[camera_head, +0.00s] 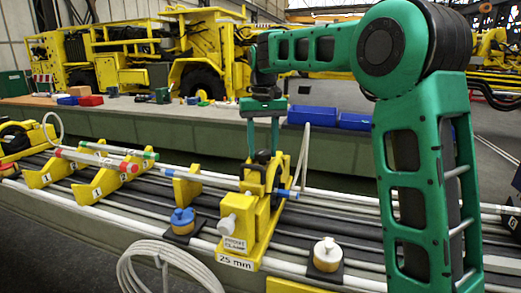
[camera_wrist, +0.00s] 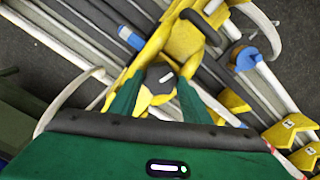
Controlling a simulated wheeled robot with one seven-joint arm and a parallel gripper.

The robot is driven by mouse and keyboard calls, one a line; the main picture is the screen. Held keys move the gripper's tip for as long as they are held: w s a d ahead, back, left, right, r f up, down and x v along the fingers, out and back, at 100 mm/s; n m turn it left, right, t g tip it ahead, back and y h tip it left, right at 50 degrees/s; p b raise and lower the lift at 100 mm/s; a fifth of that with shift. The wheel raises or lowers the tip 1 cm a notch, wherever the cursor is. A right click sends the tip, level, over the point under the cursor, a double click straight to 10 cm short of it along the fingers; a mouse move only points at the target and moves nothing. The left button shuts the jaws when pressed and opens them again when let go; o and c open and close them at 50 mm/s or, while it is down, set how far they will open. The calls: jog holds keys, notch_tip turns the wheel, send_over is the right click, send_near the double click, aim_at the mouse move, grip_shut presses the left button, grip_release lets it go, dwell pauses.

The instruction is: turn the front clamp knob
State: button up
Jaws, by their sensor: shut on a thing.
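The yellow front clamp (camera_head: 244,222) stands on the rail bed and carries a "FRONT CLAMP 25 mm" label. Its dark round knob with a pale mark (camera_wrist: 160,78) shows in the wrist view between my green fingers. My gripper (camera_head: 263,150) reaches straight down over the clamp in the head view, and it also shows in the wrist view (camera_wrist: 160,95). It is shut on the knob, with one finger on each side. In the head view the knob is mostly hidden by the fingers. A blue-banded tube end (camera_head: 287,193) shows at the clamp's right side.
A blue-capped fitting (camera_head: 183,220) and a white-capped fitting (camera_head: 327,252) stand either side of the clamp. White hose coils (camera_head: 165,255) lie in front. Tubes with red and green ends (camera_head: 110,160) rest on yellow holders at left. Blue bins (camera_head: 312,116) sit on the bench behind.

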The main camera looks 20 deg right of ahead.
jog(key=m, duration=0.7)
jog(key=shift+w, duration=0.1)
jog(key=m, duration=0.6)
jog(key=shift+a+m, duration=0.1)
jog(key=shift+m, duration=0.2)
jog(key=m, duration=0.5)
jog(key=shift+m, duration=2.5)
jog(key=shift+d, duration=0.2)
jog(key=o, duration=1)
jog(key=shift+w, duration=0.1)
jog(key=shift+o, duration=0.2)
jog(key=shift+a+r, duration=0.1)
